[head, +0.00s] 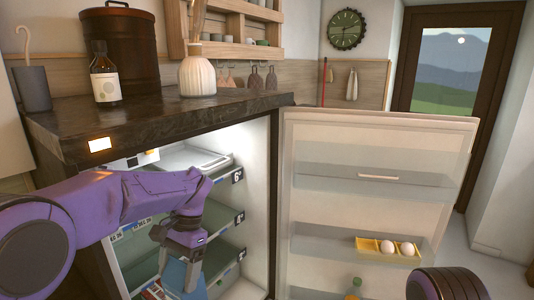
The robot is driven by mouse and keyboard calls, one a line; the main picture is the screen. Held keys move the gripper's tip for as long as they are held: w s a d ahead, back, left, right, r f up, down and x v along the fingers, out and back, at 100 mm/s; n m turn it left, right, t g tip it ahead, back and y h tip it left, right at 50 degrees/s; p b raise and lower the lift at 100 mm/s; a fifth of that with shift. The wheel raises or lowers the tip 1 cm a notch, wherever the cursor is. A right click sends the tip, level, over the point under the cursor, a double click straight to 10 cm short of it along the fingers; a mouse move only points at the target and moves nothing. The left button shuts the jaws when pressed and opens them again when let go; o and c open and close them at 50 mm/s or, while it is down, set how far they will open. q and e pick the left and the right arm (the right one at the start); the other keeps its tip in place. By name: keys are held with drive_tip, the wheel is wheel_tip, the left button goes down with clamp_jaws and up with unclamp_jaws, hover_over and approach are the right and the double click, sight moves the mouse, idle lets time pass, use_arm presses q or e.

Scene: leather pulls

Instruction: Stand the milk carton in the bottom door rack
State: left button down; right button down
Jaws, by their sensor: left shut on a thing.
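My left gripper (184,243) reaches down in front of the open fridge's shelves and is shut on a blue carton (183,276), which looks like the milk carton. Only part of the carton shows below the fingers; its lower end is cut off by the frame edge. The open fridge door (376,142) stands to the right, well apart from the gripper. The bottom door rack is at or below the lower frame edge, and I cannot see its floor. My right gripper is out of view; only a part of my right arm shows at the bottom right.
A yellow egg holder (372,245) with eggs sits in a door rack. A bottle top (354,288) shows below it. Fridge shelves (226,222) are left of the door. A dark counter (150,122) above the fridge holds a brown bottle (104,78) and a white vase (197,77).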

use_arm(q)
drive_tip(key=shift+a+f, duration=0.1)
drive_tip(key=shift+f, duration=0.05)
drive_tip(key=shift+f+n, duration=0.45)
drive_tip(key=shift+n, duration=0.15)
wheel_tip(320, 180, down, 3)
drive_tip(key=n+h, duration=0.2)
drive_tip(key=n, duration=0.2)
drive_tip(key=shift+g, duration=0.3)
drive_tip(key=shift+s, duration=0.1)
